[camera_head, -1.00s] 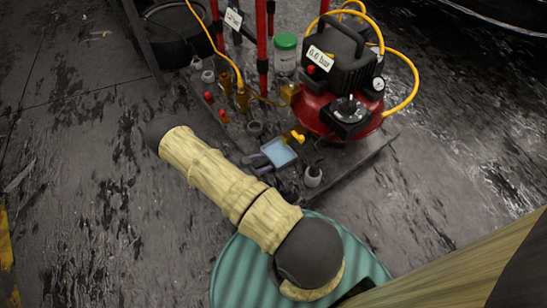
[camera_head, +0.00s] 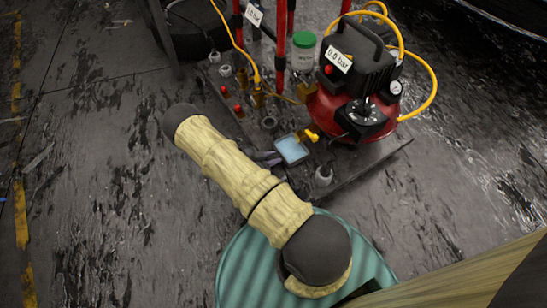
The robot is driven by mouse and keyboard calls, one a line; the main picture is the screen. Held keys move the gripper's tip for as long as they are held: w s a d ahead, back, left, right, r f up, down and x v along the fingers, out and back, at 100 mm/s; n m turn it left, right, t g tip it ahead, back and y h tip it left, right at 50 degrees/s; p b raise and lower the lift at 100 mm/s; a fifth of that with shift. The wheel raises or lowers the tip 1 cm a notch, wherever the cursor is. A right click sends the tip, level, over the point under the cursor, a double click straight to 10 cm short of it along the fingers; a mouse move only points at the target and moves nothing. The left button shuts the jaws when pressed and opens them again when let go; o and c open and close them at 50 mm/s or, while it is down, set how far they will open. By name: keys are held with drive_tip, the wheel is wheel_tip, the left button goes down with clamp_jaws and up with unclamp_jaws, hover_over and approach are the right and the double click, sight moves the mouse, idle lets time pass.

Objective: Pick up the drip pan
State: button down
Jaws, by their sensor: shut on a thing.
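Only the grey fingers show; the rest of the gripper is hidden behind my arm. I cannot tell whether the pan is clear of the surface below it.
The red and black compressor (camera_head: 362,95) with a yellow hose stands right of the pan. A yellow fitting (camera_head: 311,135) is close to the pan. Open floor (camera_head: 100,170) lies left.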

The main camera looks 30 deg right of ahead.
drive_tip(key=a+p, duration=0.6)
drive_tip(key=a, duration=1.2)
drive_tip(key=shift+s+r, duration=0.15)
drive_tip(key=shift+s, duration=0.2)
drive_tip(key=shift+w, duration=0.15)
drive_tip(key=shift+a, duration=0.15)
